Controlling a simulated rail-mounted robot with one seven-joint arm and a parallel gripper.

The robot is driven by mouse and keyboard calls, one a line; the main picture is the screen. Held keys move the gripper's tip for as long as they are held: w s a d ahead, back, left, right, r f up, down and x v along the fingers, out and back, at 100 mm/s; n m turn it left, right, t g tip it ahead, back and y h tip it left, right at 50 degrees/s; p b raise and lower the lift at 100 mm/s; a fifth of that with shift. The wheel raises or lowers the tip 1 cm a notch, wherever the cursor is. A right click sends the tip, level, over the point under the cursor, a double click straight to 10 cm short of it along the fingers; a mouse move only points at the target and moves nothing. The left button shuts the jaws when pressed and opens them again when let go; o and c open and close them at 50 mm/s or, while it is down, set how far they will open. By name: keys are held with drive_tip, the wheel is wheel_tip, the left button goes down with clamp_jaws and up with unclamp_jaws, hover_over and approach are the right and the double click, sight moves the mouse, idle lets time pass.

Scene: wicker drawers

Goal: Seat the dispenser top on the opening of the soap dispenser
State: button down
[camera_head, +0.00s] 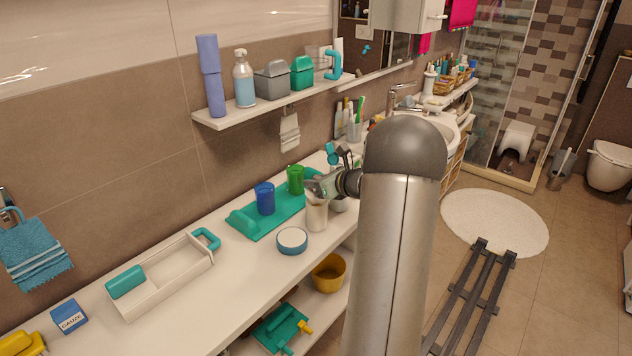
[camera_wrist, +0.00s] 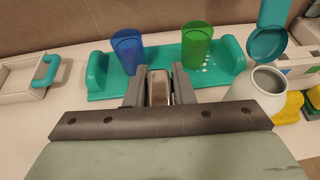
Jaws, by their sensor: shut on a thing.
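My gripper (camera_head: 316,187) is over the counter, its fingers shut on a small pale brown and grey piece (camera_wrist: 158,87), which looks like the dispenser top. The fingers and palm hide most of it. A beige cylindrical container (camera_head: 316,215), which looks like the soap dispenser, stands upright on the counter just below my gripper in the head view. Its opening is hidden, and I cannot tell whether the held piece touches it. It cannot be made out in the wrist view.
A teal tray (camera_head: 246,226) with a blue cup (camera_head: 265,198) and a green cup (camera_head: 295,180) lies behind. A pale canister with a raised teal lid (camera_wrist: 268,45) stands right. A round white-and-blue tub (camera_head: 292,240) is in front. The front-left counter is partly clear.

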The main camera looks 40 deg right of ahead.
drive_tip(key=shift+f+b, duration=1.05)
drive_tip(key=shift+f, duration=0.2)
drive_tip(key=c, duration=1.2)
unclamp_jaws()
drive_tip(key=shift+o, duration=0.2)
drive_tip(key=shift+s, duration=0.1)
drive_tip(key=b+v, duration=0.1)
drive_tip(key=v, duration=1.6)
drive_tip(key=shift+b, duration=0.4)
drive_tip(key=shift+s, duration=0.1)
